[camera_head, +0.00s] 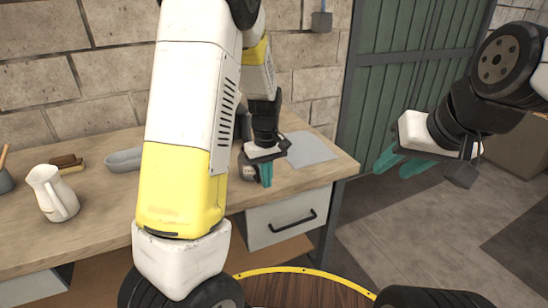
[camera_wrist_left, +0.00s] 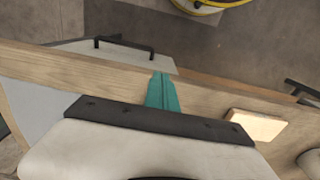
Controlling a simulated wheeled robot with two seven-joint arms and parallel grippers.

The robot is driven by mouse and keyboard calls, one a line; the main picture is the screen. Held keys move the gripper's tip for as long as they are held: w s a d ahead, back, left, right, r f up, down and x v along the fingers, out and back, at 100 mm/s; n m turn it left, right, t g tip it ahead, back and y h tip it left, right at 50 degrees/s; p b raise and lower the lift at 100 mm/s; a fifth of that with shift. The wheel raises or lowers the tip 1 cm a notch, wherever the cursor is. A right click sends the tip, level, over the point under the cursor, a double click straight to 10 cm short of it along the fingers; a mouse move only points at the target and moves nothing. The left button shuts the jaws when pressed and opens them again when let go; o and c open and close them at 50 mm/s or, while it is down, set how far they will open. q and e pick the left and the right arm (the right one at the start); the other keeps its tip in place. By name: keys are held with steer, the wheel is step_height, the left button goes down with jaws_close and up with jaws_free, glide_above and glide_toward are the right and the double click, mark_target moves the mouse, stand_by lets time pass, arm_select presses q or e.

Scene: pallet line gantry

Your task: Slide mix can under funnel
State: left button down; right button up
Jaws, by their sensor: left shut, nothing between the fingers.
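My left gripper (camera_head: 266,174) is above the wooden bench near its front edge, with its teal fingers together and empty. The shut fingers also show in the left wrist view (camera_wrist_left: 162,92). A rounded grey metallic object (camera_head: 246,166) stands on the bench just left of the left gripper, partly hidden by it; I cannot tell whether it is the mix can or whether they touch. I cannot make out a funnel; my left arm hides the middle of the bench. My right gripper (camera_head: 393,170) is off to the right of the bench, its teal fingers apart and empty.
A white pitcher (camera_head: 53,192), a grey dish (camera_head: 124,159) and brown blocks (camera_head: 67,163) are on the bench's left. A flat grey sheet (camera_head: 311,148) lies at its right end. A drawer (camera_head: 288,219) sits below. The left wrist view shows a pale block (camera_wrist_left: 256,125).

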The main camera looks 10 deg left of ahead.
arm_select(q)
steer(key=shift+w+a+f, duration=0.35)
steer(key=shift+w+f, duration=0.15)
steer(key=shift+f, duration=0.15)
steer(key=shift+w+a+f, duration=0.35)
steer(key=shift+w+f, duration=0.1)
steer(key=shift+f, duration=0.15)
steer(key=shift+w+a, duration=0.45)
steer(key=shift+w, duration=0.25)
